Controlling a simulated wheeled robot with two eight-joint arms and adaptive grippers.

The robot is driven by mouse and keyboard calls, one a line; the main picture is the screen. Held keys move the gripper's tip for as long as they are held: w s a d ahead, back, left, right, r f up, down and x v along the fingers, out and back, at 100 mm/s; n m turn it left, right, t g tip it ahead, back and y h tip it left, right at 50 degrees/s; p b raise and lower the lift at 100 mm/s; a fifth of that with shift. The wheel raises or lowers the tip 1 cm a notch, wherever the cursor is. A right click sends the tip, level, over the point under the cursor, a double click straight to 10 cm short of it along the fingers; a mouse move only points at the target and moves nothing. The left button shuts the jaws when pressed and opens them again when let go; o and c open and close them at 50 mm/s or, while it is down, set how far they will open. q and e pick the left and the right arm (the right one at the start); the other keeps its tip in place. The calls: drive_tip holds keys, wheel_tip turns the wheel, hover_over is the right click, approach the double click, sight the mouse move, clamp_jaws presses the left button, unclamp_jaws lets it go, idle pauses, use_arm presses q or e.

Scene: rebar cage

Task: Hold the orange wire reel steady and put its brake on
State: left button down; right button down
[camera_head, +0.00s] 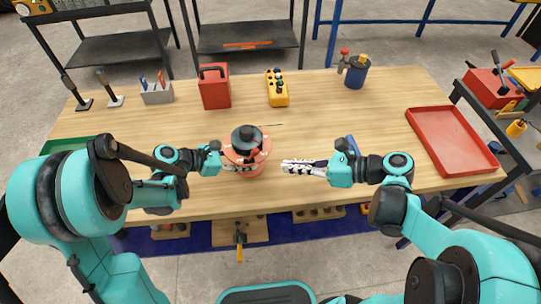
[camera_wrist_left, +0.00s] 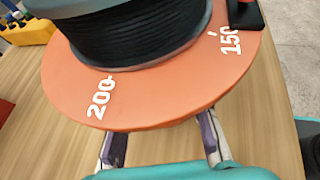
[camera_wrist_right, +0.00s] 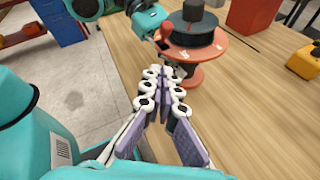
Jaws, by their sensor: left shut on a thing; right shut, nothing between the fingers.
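The orange wire reel (camera_head: 246,155) stands upright near the table's front edge, with black wire wound on it and a dark knob on top. Its flange (camera_wrist_left: 150,105) carries white numbers 200 and 150 in the left wrist view. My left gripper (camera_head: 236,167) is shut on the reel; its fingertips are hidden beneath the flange. A black part with a bit of red (camera_wrist_left: 246,14) sits at the flange's edge; I cannot tell whether it is the brake. My right gripper (camera_head: 290,166) is shut and empty, right of the reel and apart from it. The reel also shows beyond it (camera_wrist_right: 195,48).
A red can (camera_head: 214,90), a yellow box with dark knobs (camera_head: 277,90) and a blue container (camera_head: 355,75) stand behind the reel. An empty red tray (camera_head: 452,143) lies at the right. The tabletop between reel and tray is mostly clear.

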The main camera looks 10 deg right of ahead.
sight(253, 155)
drive_tip(key=w+a, duration=0.3)
drive_tip(key=a, duration=0.2)
drive_tip(key=shift+w+a+r, duration=0.15)
drive_tip(key=shift+r, duration=0.15)
drive_tip(key=shift+w+a+h, duration=0.1)
drive_tip(key=shift+a+h, duration=0.05)
drive_tip(key=shift+h, duration=0.35)
